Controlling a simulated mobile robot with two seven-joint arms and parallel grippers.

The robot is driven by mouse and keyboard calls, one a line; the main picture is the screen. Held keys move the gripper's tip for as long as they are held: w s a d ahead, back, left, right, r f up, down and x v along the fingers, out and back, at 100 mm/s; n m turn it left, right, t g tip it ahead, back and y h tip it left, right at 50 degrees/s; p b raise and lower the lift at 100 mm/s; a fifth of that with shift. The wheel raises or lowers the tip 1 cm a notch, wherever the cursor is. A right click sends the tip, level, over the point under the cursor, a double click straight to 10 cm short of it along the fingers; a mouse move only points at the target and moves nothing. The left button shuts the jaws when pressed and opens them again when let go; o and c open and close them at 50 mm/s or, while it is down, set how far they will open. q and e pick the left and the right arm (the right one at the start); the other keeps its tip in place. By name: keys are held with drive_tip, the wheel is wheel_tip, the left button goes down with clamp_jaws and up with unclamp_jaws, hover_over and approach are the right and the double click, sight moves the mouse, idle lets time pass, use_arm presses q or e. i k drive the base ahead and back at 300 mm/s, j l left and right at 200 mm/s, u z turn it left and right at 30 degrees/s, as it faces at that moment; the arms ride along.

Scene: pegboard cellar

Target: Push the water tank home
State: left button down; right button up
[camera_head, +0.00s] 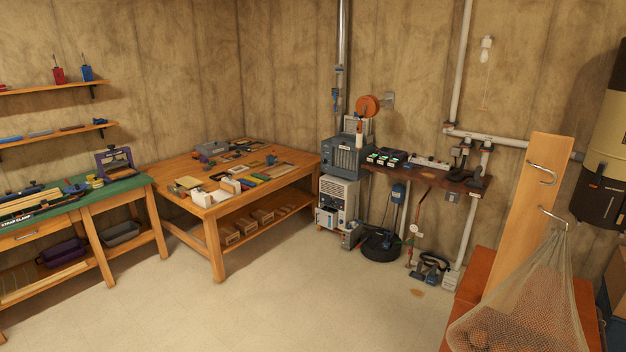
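A pale box-shaped appliance (340,191) with a grille on its front stands low against the far wall, right of the wooden workbench. A light bluish-grey, box-like part (326,219) sits low at its front and seems to stick out; this looks like the water tank. It is too small to tell how far out it is. Neither of my grippers is in view.
The wooden workbench (212,236) with tools stands left of the appliance. A blue-grey machine (347,158) is above it. A black round-based vacuum (381,246) is to its right. A hanging net (525,300) is at front right. The pale floor (300,300) is clear.

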sight(327, 216)
drive_tip(key=i, duration=3.55)
drive_tip(key=i+z, duration=0.15)
drive_tip(key=i, duration=0.55)
drive_tip(key=i+j, duration=0.2)
drive_tip(key=i, duration=0.5)
drive_tip(key=i+j+z, duration=0.1)
drive_tip(key=i, duration=0.6)
drive_tip(key=i+j+z, duration=0.3)
drive_tip(key=i+z, duration=0.15)
drive_tip(key=i, duration=0.2)
drive_tip(key=i+j+z, duration=0.4)
drive_tip(key=i, duration=0.25)
drive_tip(key=j, duration=0.1)
